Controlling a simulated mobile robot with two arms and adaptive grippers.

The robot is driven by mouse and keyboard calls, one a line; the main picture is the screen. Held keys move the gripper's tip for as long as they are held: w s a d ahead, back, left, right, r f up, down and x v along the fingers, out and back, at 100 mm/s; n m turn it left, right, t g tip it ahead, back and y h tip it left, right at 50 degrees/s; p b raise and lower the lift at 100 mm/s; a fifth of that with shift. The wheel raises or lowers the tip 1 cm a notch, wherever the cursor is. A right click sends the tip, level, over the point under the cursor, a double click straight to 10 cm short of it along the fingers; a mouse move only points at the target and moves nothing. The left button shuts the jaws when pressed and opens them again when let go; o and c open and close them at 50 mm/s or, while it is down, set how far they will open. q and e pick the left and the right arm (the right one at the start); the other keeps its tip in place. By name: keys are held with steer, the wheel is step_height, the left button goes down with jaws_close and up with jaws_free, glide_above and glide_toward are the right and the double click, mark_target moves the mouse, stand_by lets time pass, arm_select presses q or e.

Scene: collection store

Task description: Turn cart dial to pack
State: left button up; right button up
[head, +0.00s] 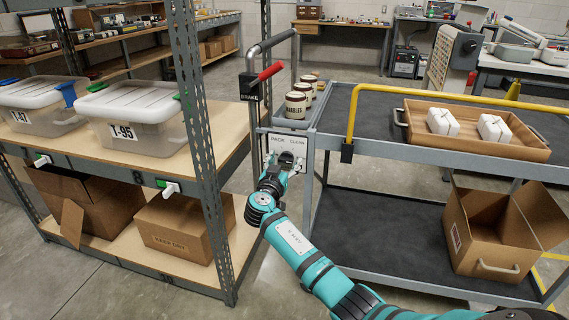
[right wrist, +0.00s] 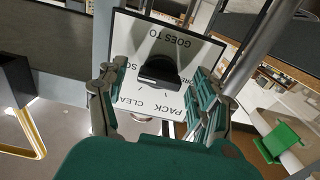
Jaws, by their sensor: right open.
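The cart's dial plate (head: 290,142) is white and hangs at the left end of the cart (head: 420,153); PACK and CLEAN are readable on it. In the right wrist view the plate appears upside down, with GOES TO, PACK and CLEAN around a black dial knob (right wrist: 160,72). I cannot tell which word the knob points to. My right gripper (head: 285,160) is in front of the plate and hides its lower part. In the right wrist view, its fingers (right wrist: 158,85) are open on either side of the knob, with gaps visible. My left gripper is not in view.
The cart carries jars (head: 296,105), a wooden tray (head: 465,150) with white packages, and an open cardboard box (head: 490,245) below. A red brake lever (head: 268,73) is above the plate. A shelf rack (head: 205,150) with totes stands close on the left.

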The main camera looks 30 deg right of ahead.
steer(key=c, duration=1.2)
steer(key=shift+o, duration=0.2)
